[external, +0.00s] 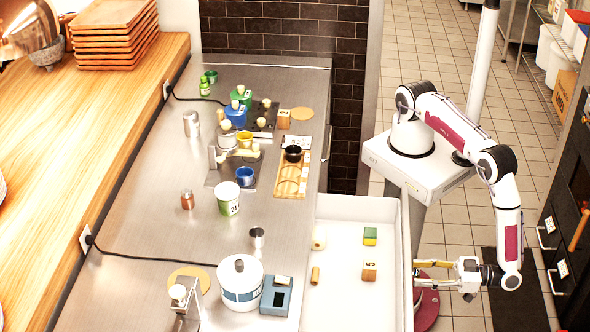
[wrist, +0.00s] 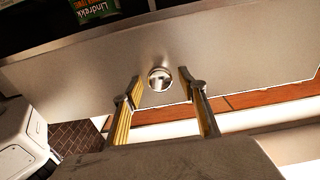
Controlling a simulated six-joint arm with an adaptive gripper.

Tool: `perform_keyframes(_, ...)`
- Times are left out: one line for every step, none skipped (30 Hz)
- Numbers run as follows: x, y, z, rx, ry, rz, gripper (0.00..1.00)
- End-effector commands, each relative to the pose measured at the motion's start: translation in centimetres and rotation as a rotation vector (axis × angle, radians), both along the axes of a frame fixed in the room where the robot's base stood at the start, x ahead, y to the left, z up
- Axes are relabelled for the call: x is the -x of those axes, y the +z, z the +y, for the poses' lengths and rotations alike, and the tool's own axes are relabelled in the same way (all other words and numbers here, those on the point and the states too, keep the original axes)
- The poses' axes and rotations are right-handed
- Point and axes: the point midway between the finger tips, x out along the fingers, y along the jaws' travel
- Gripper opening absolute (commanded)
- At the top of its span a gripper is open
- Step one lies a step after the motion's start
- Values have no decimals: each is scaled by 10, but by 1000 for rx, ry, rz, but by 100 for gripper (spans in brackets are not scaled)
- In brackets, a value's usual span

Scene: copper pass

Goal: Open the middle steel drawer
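A steel drawer stands pulled out from the counter, with its pale tray (external: 345,290) showing from above. Its flat steel front (wrist: 230,70) fills much of the wrist view, with a round shiny knob (wrist: 160,78) on it. My gripper (external: 418,273) is at the outer side of this front. In the wrist view my gripper (wrist: 160,88) is open, with one yellow-padded finger on each side of the knob. Gaps show between the fingertips and the knob. I cannot tell from these views whether this is the middle drawer.
Small blocks (external: 369,271) and cylinders (external: 315,275) lie in the drawer. The steel counter (external: 150,235) holds cups, a white pot (external: 240,282) and a wooden rack (external: 293,175). Tiled floor (external: 450,235) lies open beyond the drawer front. Dark cabinets (external: 570,200) stand at the far right.

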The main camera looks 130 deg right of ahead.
Motion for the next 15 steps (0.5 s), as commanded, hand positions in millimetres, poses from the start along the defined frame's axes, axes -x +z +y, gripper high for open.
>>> perform_keyframes(0,0,0,0,0,0,42)
perform_keyframes(0,0,0,0,0,0,42)
perform_keyframes(0,0,0,0,0,0,42)
perform_keyframes(0,0,0,0,0,0,42)
perform_keyframes(0,0,0,0,0,0,42)
perform_keyframes(0,0,0,0,0,0,42)
perform_keyframes(1,0,1,-1,1,-1,42)
perform_keyframes(1,0,1,-1,1,-1,42)
perform_keyframes(2,0,2,-1,1,-1,42)
perform_keyframes(3,0,3,-1,1,-1,42)
perform_keyframes(4,0,4,-1,1,-1,42)
perform_keyframes(5,0,6,-1,1,-1,42)
perform_keyframes(7,0,7,-1,1,-1,42)
perform_keyframes(9,0,9,-1,1,-1,42)
perform_keyframes(11,0,11,0,1,0,42)
